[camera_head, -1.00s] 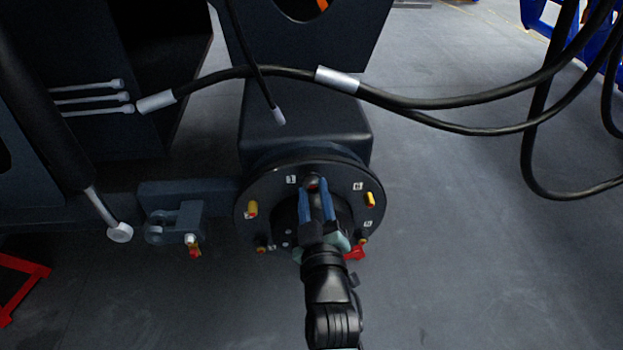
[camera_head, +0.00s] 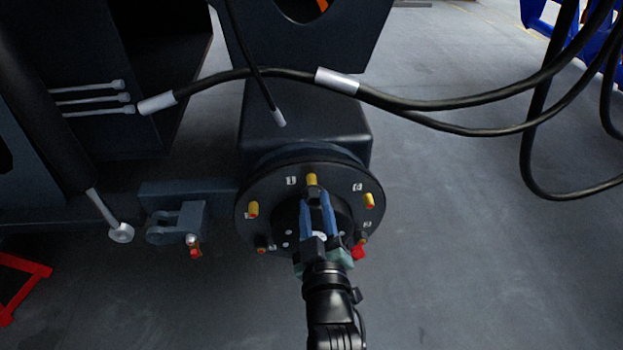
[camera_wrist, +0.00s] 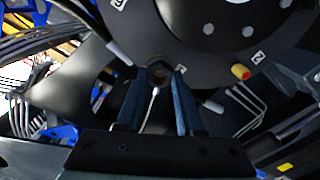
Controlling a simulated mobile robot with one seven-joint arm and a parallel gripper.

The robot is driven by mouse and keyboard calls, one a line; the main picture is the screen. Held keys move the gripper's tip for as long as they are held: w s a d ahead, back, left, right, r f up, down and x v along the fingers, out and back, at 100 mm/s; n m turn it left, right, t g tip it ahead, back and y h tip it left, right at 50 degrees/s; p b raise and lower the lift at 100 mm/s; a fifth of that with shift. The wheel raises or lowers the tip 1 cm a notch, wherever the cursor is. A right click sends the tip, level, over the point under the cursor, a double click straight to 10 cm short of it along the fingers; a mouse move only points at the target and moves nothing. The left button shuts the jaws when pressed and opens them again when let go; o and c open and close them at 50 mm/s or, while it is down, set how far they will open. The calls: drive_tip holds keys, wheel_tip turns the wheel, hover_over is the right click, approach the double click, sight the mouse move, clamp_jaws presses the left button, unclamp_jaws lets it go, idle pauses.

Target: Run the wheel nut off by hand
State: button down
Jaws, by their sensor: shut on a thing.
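The round dark wheel hub (camera_head: 250,228) faces me in the head view, with several studs around its rim and small number labels. The top stud (camera_head: 312,180) shows a bare yellow end. My gripper (camera_head: 316,194) is just in front of and below it, its blue fingers pointing up toward it. In the wrist view, my gripper (camera_wrist: 160,82) is shut on a dark wheel nut (camera_wrist: 158,74) between the fingertips. The nut looks clear of the stud. The hub (camera_wrist: 195,45) fills the top of that view, and one yellow-and-red stud (camera_wrist: 240,72) shows at right.
Black hoses (camera_head: 440,105) cross in front of the chassis above the hub. A thin cable (camera_head: 262,85) hangs just above it. A bracket (camera_head: 180,225) with a red-tipped pin stands to the left. Grey floor (camera_head: 480,260) on the right is open.

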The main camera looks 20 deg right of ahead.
drive_tip(key=p+v, duration=0.1)
drive_tip(key=v, duration=0.4)
drive_tip(key=shift+s, duration=0.15)
idle(0.3)
drive_tip(key=shift+r+p, duration=0.1)
drive_tip(key=shift+p, duration=0.25)
